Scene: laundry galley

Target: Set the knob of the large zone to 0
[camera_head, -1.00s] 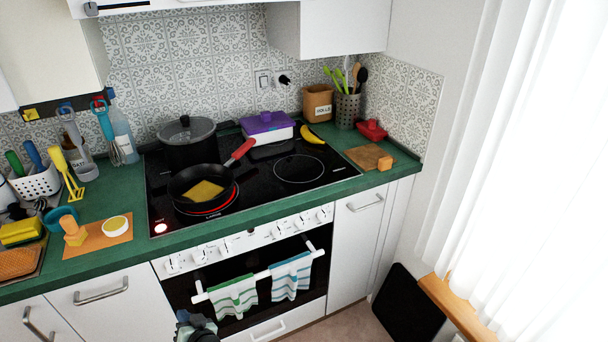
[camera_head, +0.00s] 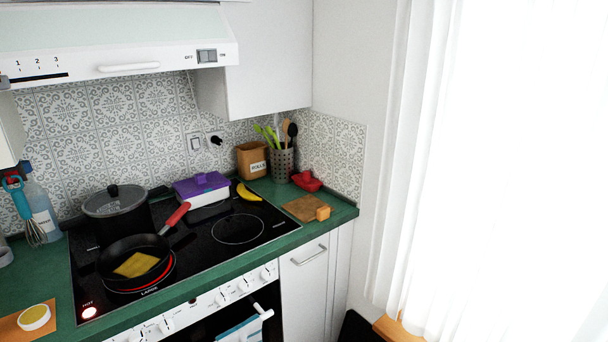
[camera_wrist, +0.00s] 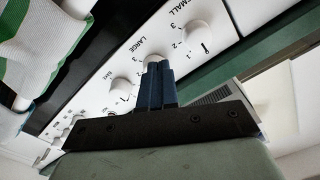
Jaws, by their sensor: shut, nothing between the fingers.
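In the wrist view, the knob of the large zone (camera_wrist: 152,59) is a white dial on the white oven panel, by the printed word LARGE. My gripper (camera_wrist: 156,66) is shut and empty, its blue fingertips right in front of this knob and covering part of it. I cannot tell whether they touch it. The knob's pointer is hidden, so its setting cannot be read. In the head view, the large zone (camera_head: 165,280) glows red under a black frying pan (camera_head: 112,258) holding a yellow slice. A HOT light (camera_head: 89,312) is lit. My gripper is out of the head view.
The small-zone knob (camera_wrist: 199,37) and another white knob (camera_wrist: 121,89) flank the large-zone knob closely. Striped towels (camera_wrist: 40,45) hang at the wrist view's left.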

